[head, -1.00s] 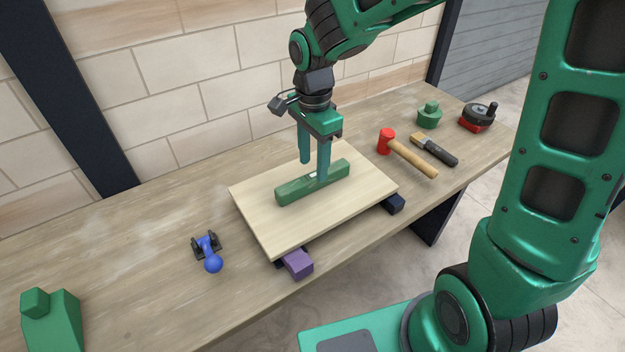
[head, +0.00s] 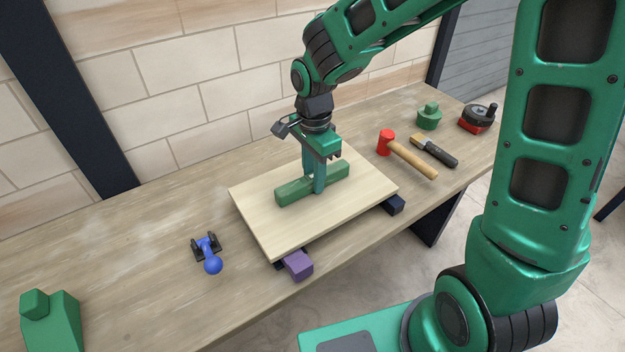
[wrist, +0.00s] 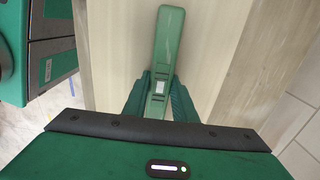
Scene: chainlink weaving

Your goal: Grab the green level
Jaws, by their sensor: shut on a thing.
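The green level (head: 334,177) is a long bar lying on the light wooden board (head: 262,222). My gripper (head: 314,188) is down at the level's middle, with its fingers on either side of it. In the wrist view the level (wrist: 167,40) runs up and away between my gripper's two green fingers (wrist: 158,100), beside its small pale vial. My gripper is shut on the level. The level still appears to rest on the board. The near part of the level is hidden behind my gripper's body in the wrist view.
Right of the board lie a red-headed mallet (head: 410,158), a brush (head: 434,152), a green knobbed object (head: 429,116) and a red-and-black tool (head: 477,119). A blue-balled clamp (head: 209,254) is at left. Purple (head: 298,265) and dark (head: 393,204) blocks show at the board's edge.

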